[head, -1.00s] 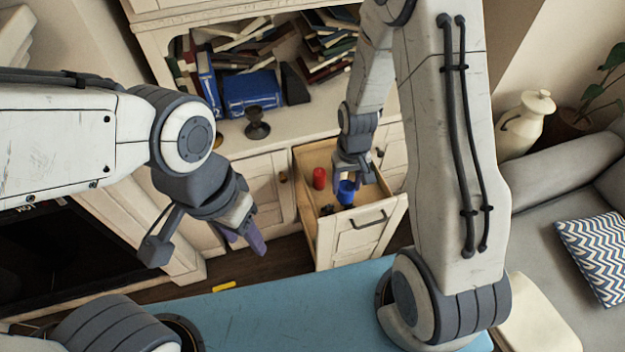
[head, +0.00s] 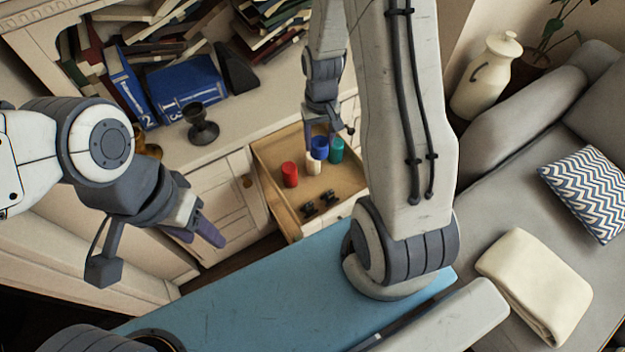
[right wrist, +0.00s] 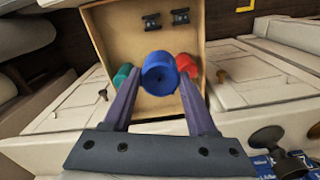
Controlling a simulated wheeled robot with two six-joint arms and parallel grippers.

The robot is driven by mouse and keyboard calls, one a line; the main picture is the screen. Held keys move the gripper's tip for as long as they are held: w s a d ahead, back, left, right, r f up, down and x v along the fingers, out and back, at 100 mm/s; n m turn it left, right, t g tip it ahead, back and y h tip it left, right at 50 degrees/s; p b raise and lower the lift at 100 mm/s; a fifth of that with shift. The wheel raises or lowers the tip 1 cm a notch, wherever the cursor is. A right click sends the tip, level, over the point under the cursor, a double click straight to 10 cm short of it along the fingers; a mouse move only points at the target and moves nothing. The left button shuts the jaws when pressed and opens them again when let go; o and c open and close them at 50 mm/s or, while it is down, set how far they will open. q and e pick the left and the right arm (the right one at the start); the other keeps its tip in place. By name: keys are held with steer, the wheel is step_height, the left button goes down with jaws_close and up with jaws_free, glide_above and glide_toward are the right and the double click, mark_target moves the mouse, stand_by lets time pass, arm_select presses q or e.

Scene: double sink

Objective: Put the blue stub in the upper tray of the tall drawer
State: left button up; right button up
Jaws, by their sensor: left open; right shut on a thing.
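The blue stub (head: 319,147) is between the fingers of my right gripper (head: 317,134), which is shut on it over the back part of the open drawer (head: 343,186). In the right wrist view the blue stub (right wrist: 160,75) fills the gap between both fingertips (right wrist: 158,88). A cream stub (head: 314,167) shows just below it; whether they touch I cannot tell. A red stub (head: 290,174) stands in the drawer to the left and a teal stub (head: 336,150) to the right. My left gripper (head: 206,236) is open and empty, left of the drawer.
Small black objects (head: 309,210) lie near the drawer's front. A dark goblet (head: 201,124) and blue books (head: 186,90) stand on the cabinet behind. A blue surface (head: 250,290) lies in front, and a sofa with a patterned pillow (head: 590,194) is at right.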

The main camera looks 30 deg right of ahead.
steer(key=s+d+f+m+b, duration=0.4)
steer(key=d+f+b, duration=0.65)
steer(key=b, duration=0.25)
steer(key=f+b, duration=0.1)
steer(key=f, duration=0.3)
steer(key=f+b, duration=0.1)
steer(key=f, duration=0.4)
steer(key=shift+w+d+f, duration=0.1)
steer(key=shift+w+d, duration=0.05)
steer(key=shift+w, duration=0.05)
steer(key=shift+f, duration=0.2)
steer(key=o, duration=1.4)
steer(key=shift+c, duration=0.2)
steer(key=shift+r, duration=0.15)
